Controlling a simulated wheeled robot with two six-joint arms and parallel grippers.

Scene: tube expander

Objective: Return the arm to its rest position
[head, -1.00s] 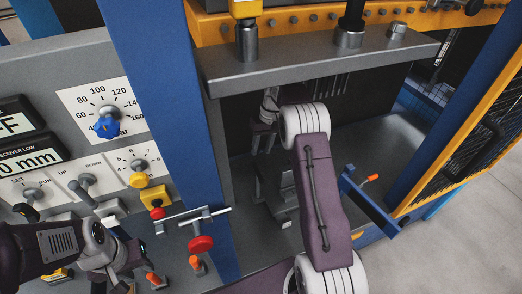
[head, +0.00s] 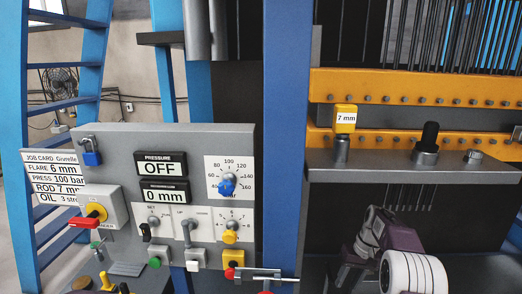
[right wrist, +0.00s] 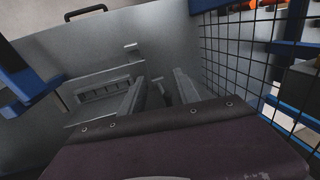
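My right arm comes up from the bottom right of the head view, with its purple link and white ringed joint. My right gripper (head: 345,272) is low in front of the dark machine opening, below the grey shelf; its fingertips are hard to make out there. In the right wrist view, the two grey fingers (right wrist: 160,92) stand apart with nothing held between them. They point toward a grey tray-like surface of the machine. My left gripper and arm are not in the head view.
The grey control panel (head: 150,220) stands at left, with a pressure display (head: 160,164) reading OFF. A blue post (head: 287,130) separates it from the opening. The grey shelf (head: 400,173) overhangs my right arm. Black mesh (right wrist: 245,60) is close at right in the wrist view.

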